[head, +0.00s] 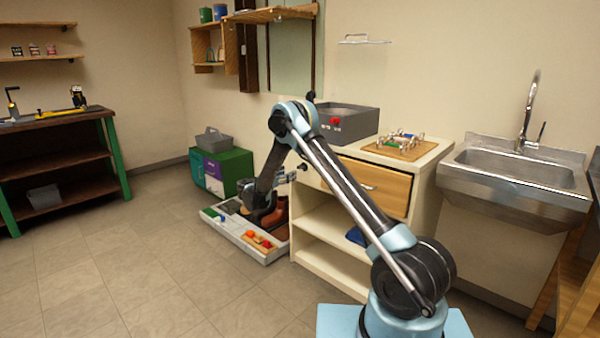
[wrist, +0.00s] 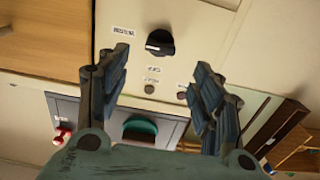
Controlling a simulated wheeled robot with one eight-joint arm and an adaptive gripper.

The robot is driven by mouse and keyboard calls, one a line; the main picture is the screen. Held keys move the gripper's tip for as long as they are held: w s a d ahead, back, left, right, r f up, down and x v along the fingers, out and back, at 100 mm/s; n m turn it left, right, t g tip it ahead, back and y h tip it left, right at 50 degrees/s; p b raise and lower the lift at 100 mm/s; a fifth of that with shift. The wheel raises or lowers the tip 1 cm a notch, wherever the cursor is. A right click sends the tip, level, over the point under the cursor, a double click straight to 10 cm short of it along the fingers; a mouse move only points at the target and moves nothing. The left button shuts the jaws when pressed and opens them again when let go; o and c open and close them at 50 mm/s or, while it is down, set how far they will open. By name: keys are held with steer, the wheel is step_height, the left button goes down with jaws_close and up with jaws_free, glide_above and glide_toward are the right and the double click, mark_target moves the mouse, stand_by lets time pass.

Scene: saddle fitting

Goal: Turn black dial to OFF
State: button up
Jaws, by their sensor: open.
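The black dial (wrist: 161,41) sits on a cream panel in the wrist view, with a pale mark toward its left side. Small printed labels lie to its left and below it, too small to read surely. My gripper (wrist: 160,62) is open and empty, with its two dark fingers spread on either side below the dial. The fingers look apart from the dial. In the head view my gripper (head: 288,178) is near the left side of the cream cabinet (head: 330,228), partly hidden by my arm.
In the head view, a low tray (head: 225,222) lies on the floor beside the cabinet. Floor at left is clear.

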mark_target(300, 168)
steer(key=x, duration=0.9)
steer(key=shift+w+d, duration=0.1)
steer(key=shift+d, duration=0.05)
steer(key=shift+c, duration=0.6)
